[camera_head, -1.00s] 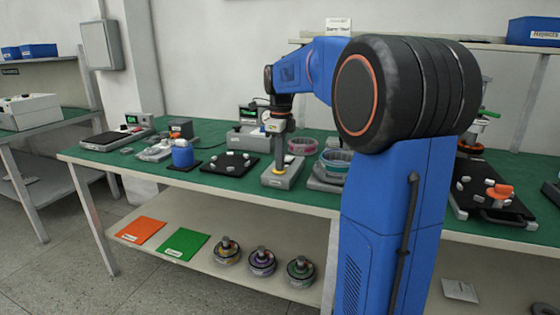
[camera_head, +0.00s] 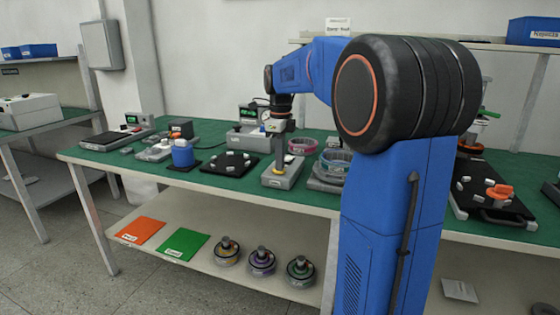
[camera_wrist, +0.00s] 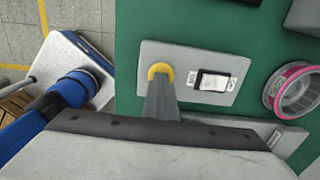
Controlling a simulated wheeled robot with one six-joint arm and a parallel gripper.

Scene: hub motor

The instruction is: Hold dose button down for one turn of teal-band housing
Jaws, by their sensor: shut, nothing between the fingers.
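The dose button is a yellow round button (camera_wrist: 153,69) on a grey box (camera_wrist: 228,56) with a white-and-black switch (camera_wrist: 213,82). In the head view the grey box (camera_head: 292,178) stands near the bench's front edge. My gripper (camera_wrist: 160,78) is shut and empty, its tips over the button and covering part of it. They look in contact, but how far the button is pressed I cannot tell. The teal-band housing (camera_head: 335,157) sits on a grey base right of the box, partly behind my arm. It is not visible in the wrist view.
A pink-band ring (camera_head: 303,146) stands behind the box and shows right of it in the wrist view (camera_wrist: 279,92). A black tray (camera_head: 230,164) with small white parts and a blue container (camera_head: 183,154) stand to the left. Several capped round units lie on the lower shelf (camera_head: 222,289).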

